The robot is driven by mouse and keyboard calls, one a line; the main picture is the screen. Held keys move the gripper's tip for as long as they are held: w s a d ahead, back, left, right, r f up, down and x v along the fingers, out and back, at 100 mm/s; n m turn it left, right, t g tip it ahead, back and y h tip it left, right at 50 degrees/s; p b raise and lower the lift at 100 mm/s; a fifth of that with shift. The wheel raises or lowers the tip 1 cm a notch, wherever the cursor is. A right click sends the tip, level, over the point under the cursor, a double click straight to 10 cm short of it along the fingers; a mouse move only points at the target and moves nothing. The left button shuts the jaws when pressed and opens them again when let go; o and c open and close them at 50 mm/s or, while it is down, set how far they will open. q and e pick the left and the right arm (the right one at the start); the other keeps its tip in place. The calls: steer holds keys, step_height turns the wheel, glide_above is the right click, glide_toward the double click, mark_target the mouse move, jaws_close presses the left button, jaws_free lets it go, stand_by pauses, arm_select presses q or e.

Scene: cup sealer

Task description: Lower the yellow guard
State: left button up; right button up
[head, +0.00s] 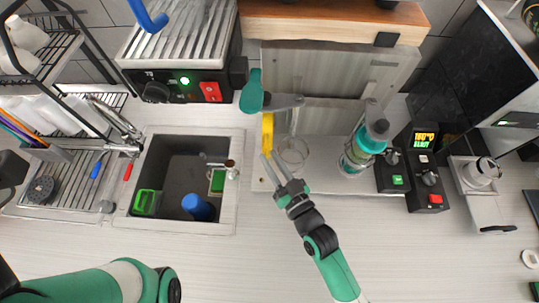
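The yellow guard (267,133) is a narrow upright strip at the left side of the metal cup sealer (320,75), below the teal lever handle (252,93). My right gripper (272,157) reaches up from below. Its fingers are spread, with their tips close to the guard's lower end. I cannot tell whether they touch it. A clear cup or ring (293,153) is just right of the fingertips. My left arm shows at the bottom left, but its gripper is not in view.
A sink (180,170) lies to the left. A second machine with a red switch (210,91) is at the upper left. The front counter is clear.

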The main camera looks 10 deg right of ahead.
steer(key=shift+w+a, duration=0.2)
steer(key=shift+w, duration=0.35)
jaws_close()
stand_by(1.0)
